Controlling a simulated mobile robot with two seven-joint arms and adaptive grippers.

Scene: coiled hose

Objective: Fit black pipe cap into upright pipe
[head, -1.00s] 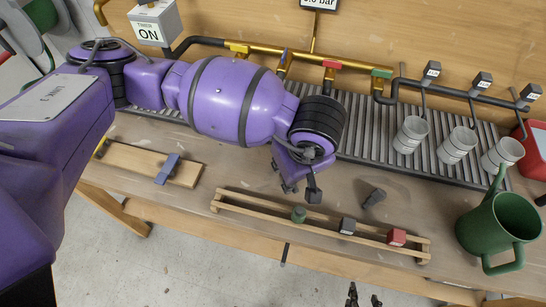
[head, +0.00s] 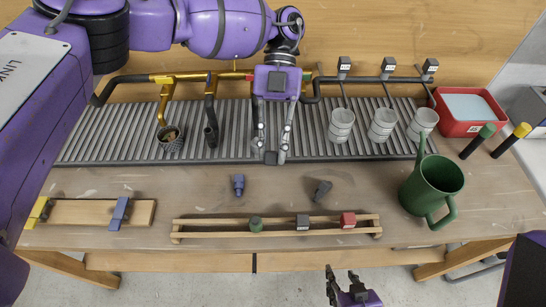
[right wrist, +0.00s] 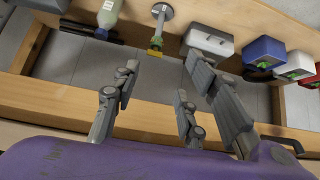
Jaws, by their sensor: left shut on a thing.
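My left gripper (head: 271,155) points down over the front edge of the grooved tray. It is shut on a small black piece (head: 270,158), apparently the black pipe cap, held between its fingertips. A dark pipe (head: 210,108) runs upright in the picture to the left, with an open lower end. A gold pipe beside it (head: 163,104) ends at a dark mesh cup (head: 170,141). I cannot tell which is the task's upright pipe. My right gripper (head: 341,273) is open and empty below the table front; its spread fingers show in the right wrist view (right wrist: 158,92).
A wooden rail rack (head: 205,233) carries green, black and red caps. A blue piece (head: 238,185) and a dark grey piece (head: 320,190) lie on the table. Cups (head: 341,126), a green jug (head: 430,186) and a red bin (head: 468,110) stand right.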

